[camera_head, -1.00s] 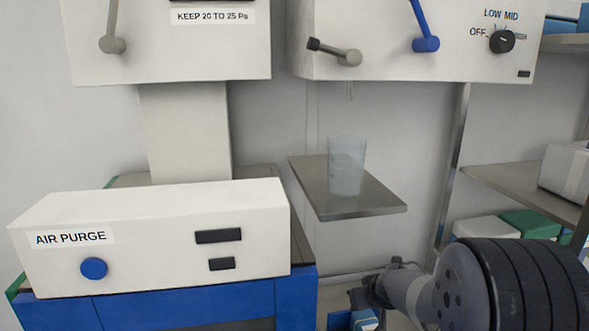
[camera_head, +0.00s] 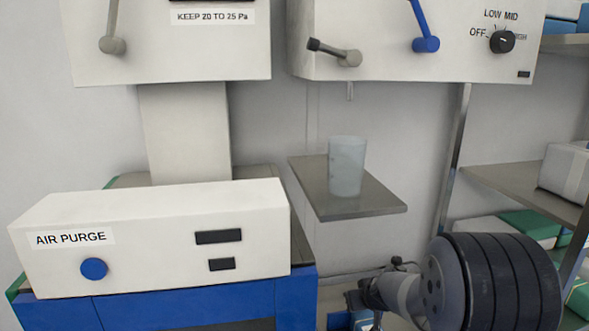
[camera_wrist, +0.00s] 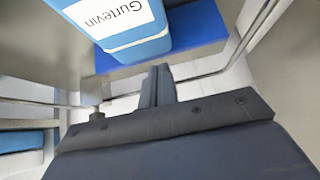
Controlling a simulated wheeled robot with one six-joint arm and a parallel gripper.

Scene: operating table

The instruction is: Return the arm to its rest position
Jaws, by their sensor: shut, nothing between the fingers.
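My arm (camera_head: 495,290) shows at the lower right of the head view, its thick dark ringed part nearest the camera. The fingertips cannot be made out in that view. In the wrist view my gripper (camera_wrist: 158,82) is shut, its two fingers together with nothing between them. Beyond the fingers in that view is a blue and white container (camera_wrist: 125,25) labelled "Gurtevin". It looks apart from the fingers.
A clear cup (camera_head: 347,168) stands upright on a small metal shelf (camera_head: 375,206). The "AIR PURGE" box (camera_head: 160,235) is at the left. Panels with levers and a dial (camera_head: 502,41) hang above. A metal shelf rack (camera_head: 520,185) stands at the right.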

